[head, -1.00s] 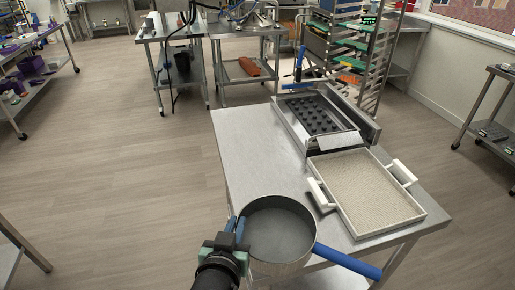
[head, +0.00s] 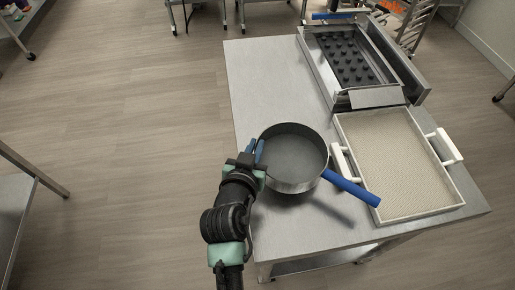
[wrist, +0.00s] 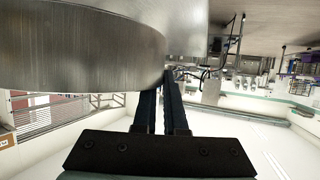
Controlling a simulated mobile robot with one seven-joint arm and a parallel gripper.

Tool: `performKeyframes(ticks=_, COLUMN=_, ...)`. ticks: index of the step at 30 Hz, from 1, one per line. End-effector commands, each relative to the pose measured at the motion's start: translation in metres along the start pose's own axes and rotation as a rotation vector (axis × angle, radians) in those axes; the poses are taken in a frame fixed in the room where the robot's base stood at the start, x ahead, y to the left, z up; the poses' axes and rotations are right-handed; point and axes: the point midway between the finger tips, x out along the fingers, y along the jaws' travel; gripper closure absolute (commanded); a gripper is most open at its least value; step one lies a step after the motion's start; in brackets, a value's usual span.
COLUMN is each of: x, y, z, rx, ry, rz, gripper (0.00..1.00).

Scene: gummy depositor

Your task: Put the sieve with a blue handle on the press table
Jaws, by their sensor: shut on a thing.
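The sieve (head: 293,158) is a round grey metal pan with a blue handle (head: 351,188) that points to the lower right in the head view. My gripper (head: 257,153) is shut on the left side of its rim, opposite the handle. The sieve is level over the near left part of the steel press table (head: 267,88); a shadow falls on the top beside it. I cannot tell whether its base touches the table. In the wrist view the sieve's metal wall (wrist: 80,55) fills the upper left, against the blue-black fingers (wrist: 160,108).
A white tray (head: 350,166) with white handles and a pale flat fill lies right of the sieve, under the handle's end or close to it. Behind it stands the press (head: 411,85) with a black studded plate. The table's left back area is bare.

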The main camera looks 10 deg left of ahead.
Motion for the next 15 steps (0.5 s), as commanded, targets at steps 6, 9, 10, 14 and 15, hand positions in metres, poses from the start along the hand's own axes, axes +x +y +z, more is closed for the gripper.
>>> performKeyframes(ticks=6, x=0.011, y=0.0, z=0.026, rx=-0.003, ry=0.0, rz=0.001, gripper=1.0)
performKeyframes(ticks=9, x=0.015, y=-0.001, z=0.035, rx=-0.003, ry=0.002, rz=0.0, gripper=1.0)
performKeyframes(ticks=10, x=0.015, y=-0.001, z=0.035, rx=-0.003, ry=0.003, rz=0.0, gripper=1.0)
performKeyframes(ticks=14, x=0.015, y=-0.001, z=0.036, rx=-0.002, ry=0.004, rz=0.0, gripper=1.0)
performKeyframes(ticks=15, x=0.015, y=-0.001, z=0.036, rx=-0.002, ry=0.004, rz=0.0, gripper=1.0)
